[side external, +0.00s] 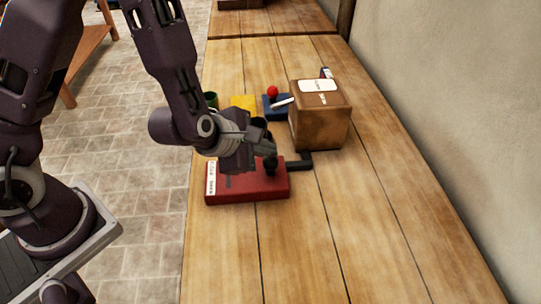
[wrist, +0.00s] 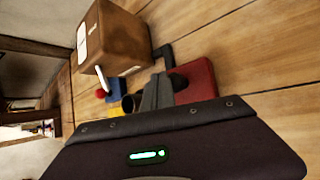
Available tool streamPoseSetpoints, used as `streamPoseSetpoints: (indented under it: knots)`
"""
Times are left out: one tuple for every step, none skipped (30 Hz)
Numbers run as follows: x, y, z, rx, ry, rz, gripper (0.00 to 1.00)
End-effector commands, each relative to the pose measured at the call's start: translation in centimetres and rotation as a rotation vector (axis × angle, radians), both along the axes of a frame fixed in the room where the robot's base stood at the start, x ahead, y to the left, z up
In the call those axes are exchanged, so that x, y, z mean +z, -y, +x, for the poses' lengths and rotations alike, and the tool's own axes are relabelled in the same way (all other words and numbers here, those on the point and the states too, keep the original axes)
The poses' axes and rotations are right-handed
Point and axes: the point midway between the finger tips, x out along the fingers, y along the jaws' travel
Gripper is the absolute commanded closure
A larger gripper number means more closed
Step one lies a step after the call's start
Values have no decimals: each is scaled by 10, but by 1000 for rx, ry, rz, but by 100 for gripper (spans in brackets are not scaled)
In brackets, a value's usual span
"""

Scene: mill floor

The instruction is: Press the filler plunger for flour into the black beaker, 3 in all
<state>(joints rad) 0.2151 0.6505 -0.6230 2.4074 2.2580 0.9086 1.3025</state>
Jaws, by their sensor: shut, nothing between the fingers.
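A red box (side external: 248,186) with a white label on its left end lies on the table; its label is too small to read surely. A black knob (side external: 270,168) stands on its top, and a black spout (side external: 300,161) sticks out to the right. My gripper (side external: 268,149) is shut and empty, its tips close above the knob; I cannot tell whether they touch. In the wrist view the fingers (wrist: 157,94) lie beside the knob (wrist: 179,82). A dark cup, likely the black beaker (wrist: 127,103), shows past the fingers; in the side view it is mostly hidden behind my gripper.
A brown box (side external: 322,128) with white labels stands behind the spout. Beside it is a blue block (side external: 271,113) with a red ball (side external: 272,91) and a pale bar (side external: 283,103). A yellow piece (side external: 243,102) and a green cup (side external: 210,99) stand left. The table front is clear.

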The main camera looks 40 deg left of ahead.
Motion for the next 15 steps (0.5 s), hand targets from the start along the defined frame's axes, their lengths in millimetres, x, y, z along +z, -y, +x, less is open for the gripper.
streamPoseSetpoints:
  knots:
    - [-1,0,0,1,-1,1,100]
    - [-1,0,0,0,-1,1,100]
    - [-2,0,0,0,-1,1,100]
    - [-2,0,0,0,-1,1,100]
    - [-2,0,0,0,-1,1,100]
    - [-3,0,0,0,-1,1,100]
    - [-3,0,0,-1,0,1,100]
    - [-4,0,0,-1,0,1,100]
    - [-4,0,0,-1,0,1,100]
    - [-4,0,0,-1,0,1,100]
    - [-5,0,0,-1,0,1,100]
    - [-5,0,0,-1,0,1,100]
    - [-5,0,0,-1,0,1,100]
    - [-6,0,0,-1,0,1,100]
    - [-6,0,0,-1,0,1,100]
